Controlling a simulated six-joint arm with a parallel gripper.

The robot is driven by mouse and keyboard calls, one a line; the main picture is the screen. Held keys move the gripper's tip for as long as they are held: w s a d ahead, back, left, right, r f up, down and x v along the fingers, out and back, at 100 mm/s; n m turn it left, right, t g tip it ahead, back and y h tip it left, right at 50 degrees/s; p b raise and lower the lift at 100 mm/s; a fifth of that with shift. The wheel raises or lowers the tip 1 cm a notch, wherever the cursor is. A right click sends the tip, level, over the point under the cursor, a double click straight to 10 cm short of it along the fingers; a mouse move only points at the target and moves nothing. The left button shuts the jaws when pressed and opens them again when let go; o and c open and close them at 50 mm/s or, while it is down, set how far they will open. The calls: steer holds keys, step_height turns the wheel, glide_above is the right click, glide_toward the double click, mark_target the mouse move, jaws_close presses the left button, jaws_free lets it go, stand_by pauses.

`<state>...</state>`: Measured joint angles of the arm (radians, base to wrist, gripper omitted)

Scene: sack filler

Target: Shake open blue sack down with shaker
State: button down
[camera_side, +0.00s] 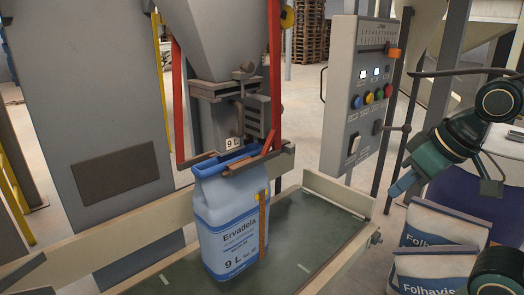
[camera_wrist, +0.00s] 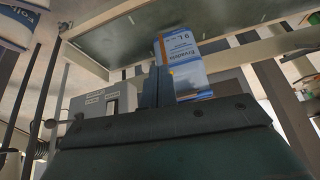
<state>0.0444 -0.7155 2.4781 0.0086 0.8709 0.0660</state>
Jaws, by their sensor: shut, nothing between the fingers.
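The blue sack (camera_side: 230,215), labelled "Ervadela 9 L", stands upright on the green plate (camera_side: 310,225) below the filling spout (camera_side: 215,125). Its mouth is at the clamp bars (camera_side: 235,160) under a "9 L" tag. In the wrist view the sack (camera_wrist: 188,60) shows beyond my fingers. I cannot read which control is the shaker. My gripper (camera_side: 393,192) is shut and empty, right of the panel and lower; its fingers show in the wrist view (camera_wrist: 157,82).
White-and-blue "Folhavis" sacks (camera_side: 440,232) are stacked at the right, close below my arm. A cream rail (camera_side: 335,190) edges the plate. Red bars (camera_side: 275,75) flank the hopper. A grey column (camera_side: 85,120) stands at the left.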

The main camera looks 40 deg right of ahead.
steer(key=w+d+r+m+h, duration=0.2)
steer(key=w+d+m, duration=0.2)
steer(key=d+m, duration=0.3)
steer(key=w+d+r+m+h, duration=0.1)
steer(key=w+d+m, duration=0.3)
steer(key=d+m, duration=0.4)
steer(key=d+h, duration=0.1)
steer(key=d, duration=0.2)
steer(key=shift+w+d+r+h, duration=0.3)
steer(key=shift+w+d+r, duration=0.05)
steer(key=shift+w, duration=0.05)
steer(key=shift+f, duration=0.1)
glide_toward(356, 145)
steer(key=w+d+f, duration=0.2)
steer(key=d+f, duration=0.1)
steer(key=f, duration=0.2)
steer(key=shift+d, duration=0.4)
